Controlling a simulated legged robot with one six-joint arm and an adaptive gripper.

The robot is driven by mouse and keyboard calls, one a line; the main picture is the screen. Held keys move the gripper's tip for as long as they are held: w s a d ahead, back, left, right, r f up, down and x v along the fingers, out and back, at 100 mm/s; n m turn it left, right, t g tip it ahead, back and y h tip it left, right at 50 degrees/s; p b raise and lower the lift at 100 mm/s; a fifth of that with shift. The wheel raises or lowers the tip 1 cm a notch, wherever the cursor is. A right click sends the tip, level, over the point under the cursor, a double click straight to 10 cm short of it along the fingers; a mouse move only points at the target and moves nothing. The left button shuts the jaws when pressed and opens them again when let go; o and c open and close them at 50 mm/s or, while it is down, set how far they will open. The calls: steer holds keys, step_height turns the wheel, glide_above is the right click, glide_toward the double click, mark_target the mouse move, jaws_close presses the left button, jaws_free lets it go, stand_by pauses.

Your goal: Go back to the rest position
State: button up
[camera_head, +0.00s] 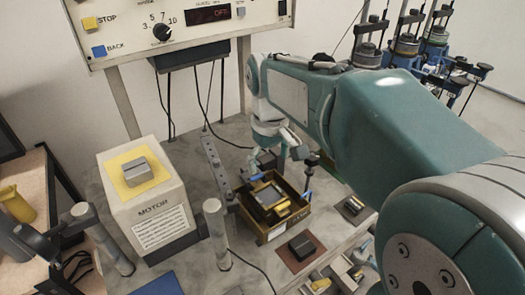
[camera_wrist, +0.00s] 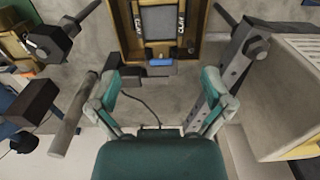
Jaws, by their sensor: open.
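My gripper (camera_wrist: 160,84) is open in the wrist view, with its two teal fingers spread wide and nothing between them. In the head view, my gripper is partly hidden by my own arm, behind the yellow-brown box. The box (camera_head: 262,237) sits on the grey table with a grey-screened device (camera_head: 268,196) inside. In the wrist view the box (camera_wrist: 198,52) is at the top, beyond the fingertips, and a small blue part (camera_wrist: 160,62) shows at its near edge. I see no contact between fingers and box.
A motor housing (camera_head: 165,228) with a yellow top stands at left. A perforated metal bar (camera_head: 215,165) and a grey post (camera_head: 217,232) rise beside the box. A control panel (camera_head: 180,22) hangs above. Dark blocks and trays lie at front right; lever stands (camera_head: 405,45) are behind my arm.

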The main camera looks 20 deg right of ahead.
steer(key=shift+s, duration=0.1)
steer(key=s+f+m+t, duration=0.2)
steer(key=s+t, duration=0.3)
steer(key=s, duration=0.9)
steer(key=shift+m+t, duration=0.3)
steer(key=shift+m, duration=0.5)
